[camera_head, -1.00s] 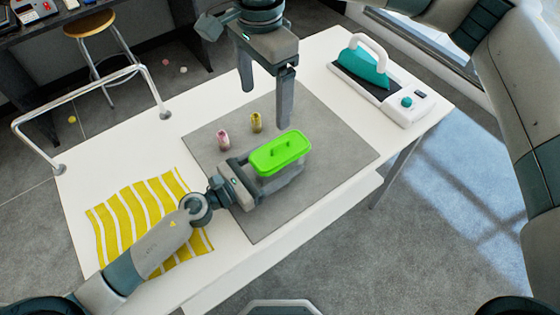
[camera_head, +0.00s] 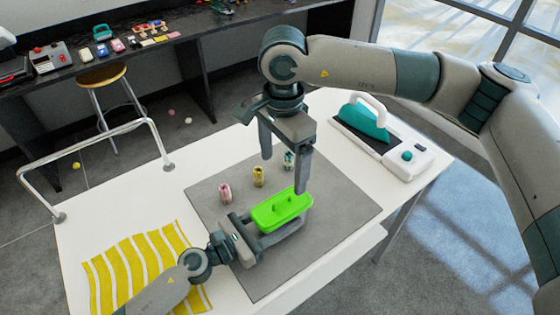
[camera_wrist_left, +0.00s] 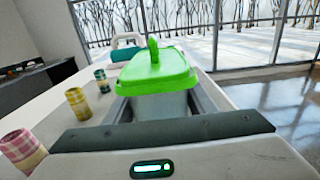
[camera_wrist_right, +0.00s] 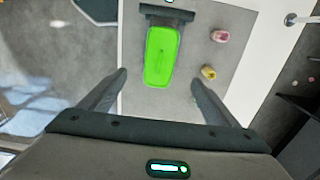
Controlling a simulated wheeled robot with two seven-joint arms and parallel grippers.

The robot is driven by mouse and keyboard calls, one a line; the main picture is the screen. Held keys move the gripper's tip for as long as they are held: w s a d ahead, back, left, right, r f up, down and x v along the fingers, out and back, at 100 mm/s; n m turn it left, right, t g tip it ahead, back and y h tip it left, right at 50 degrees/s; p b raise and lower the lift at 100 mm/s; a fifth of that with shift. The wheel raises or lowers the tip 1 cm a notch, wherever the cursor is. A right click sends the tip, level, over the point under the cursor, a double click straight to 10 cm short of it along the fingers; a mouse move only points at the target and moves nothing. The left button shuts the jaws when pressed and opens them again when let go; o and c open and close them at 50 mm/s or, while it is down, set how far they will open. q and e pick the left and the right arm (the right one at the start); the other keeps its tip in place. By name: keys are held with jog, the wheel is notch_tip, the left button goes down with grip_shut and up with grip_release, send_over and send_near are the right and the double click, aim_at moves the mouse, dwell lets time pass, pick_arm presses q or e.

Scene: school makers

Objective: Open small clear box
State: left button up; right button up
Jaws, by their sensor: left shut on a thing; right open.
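The small clear box (camera_wrist_left: 160,106) has a bright green lid (camera_head: 281,209) with a raised handle. The lid sits on the box on the grey mat (camera_head: 340,205). My left gripper (camera_head: 288,222) is low at the mat, shut on the clear box with a finger along each side. My right gripper (camera_head: 284,168) is open and empty, pointing down above the box. In the right wrist view the lid (camera_wrist_right: 162,55) lies ahead between the open fingers, apart from them. The box body is mostly hidden in the head view.
Several patterned spool-like items, pink (camera_head: 225,192), yellow (camera_head: 258,176) and teal (camera_head: 289,160), stand on the mat behind the box. An iron on its white base (camera_head: 400,160) is at the back right. A yellow striped cloth (camera_head: 140,265) lies left. The mat's right side is clear.

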aim_at(283, 198)
jog(key=shift+f, duration=0.1)
jog(key=shift+f, duration=5.9)
jog(key=c, duration=1.2)
jog(key=shift+c, duration=0.2)
jog(key=shift+r, duration=0.3)
jog(key=shift+r, duration=0.7)
jog(key=shift+r, duration=0.25)
